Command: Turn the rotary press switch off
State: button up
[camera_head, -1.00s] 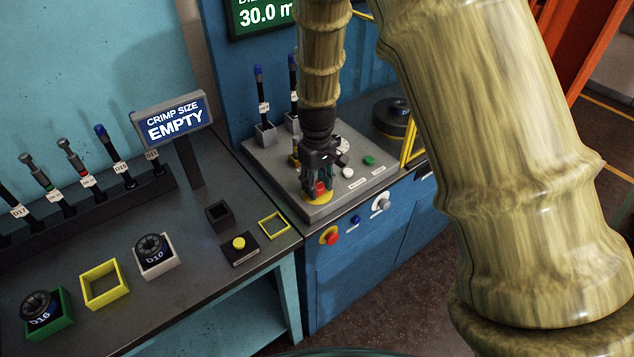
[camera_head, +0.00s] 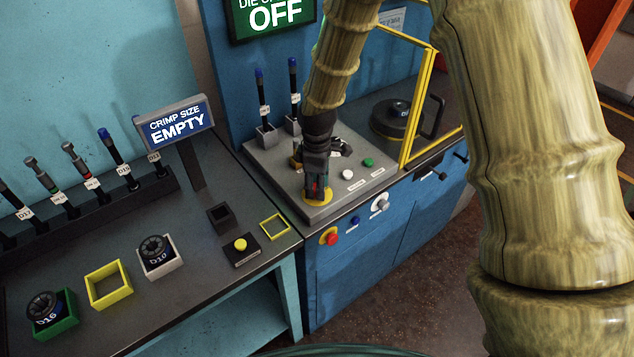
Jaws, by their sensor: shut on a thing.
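The rotary press switch (camera_head: 325,199), a red knob on a round yellow base, sits at the front of the grey control panel (camera_head: 285,187). My gripper (camera_head: 317,191) points down over it, its fingers shut on the red knob. Only bits of red show between the fingers; the rest of the knob is hidden. The green display (camera_head: 274,16) above the panel reads "OFF", with its top line partly cut off.
White (camera_head: 347,174) and green (camera_head: 367,162) buttons lie right of my gripper; two blue-tipped levers (camera_head: 261,95) stand behind. A yellow guard frame (camera_head: 424,105) stands right. The panel's front face carries a red knob (camera_head: 331,238) and a silver knob (camera_head: 379,206).

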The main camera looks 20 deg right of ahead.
jog(key=n+p, duration=0.1)
jog(key=n, duration=0.3)
jog(key=shift+r+n+p, duration=0.15)
jog(key=shift+n+p, duration=1.1)
jog(key=shift+n, duration=1.65)
jog(key=o, duration=1)
jog(key=shift+o, duration=0.2)
notch_tip(320, 180, up, 12)
